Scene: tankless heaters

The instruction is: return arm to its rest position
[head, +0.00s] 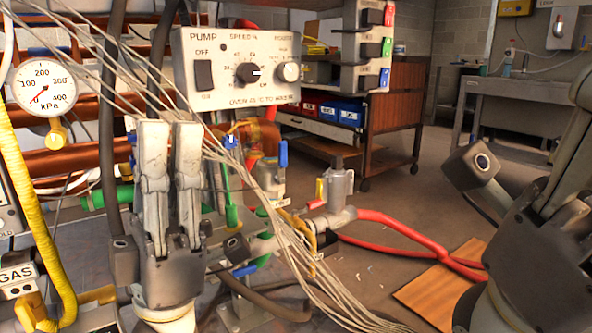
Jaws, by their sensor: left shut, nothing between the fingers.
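My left gripper (170,128) points up at the left of the head view, in front of the pump control panel (222,58) and the pipework. Its two grey fingers stand side by side, shut and empty. In the picture its tips overlap the area just below the panel; I cannot tell whether they touch the cables behind. My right gripper (572,150) is at the right edge, with its fingers cut off by the frame, so its opening is not clear.
A pressure gauge (44,89), a yellow hose (38,215) and a bundle of pale cables (285,230) crowd the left gripper. Red hoses (410,232) and a wooden board (440,288) lie on the floor. A wooden cart (392,112) and a workbench (525,100) stand behind.

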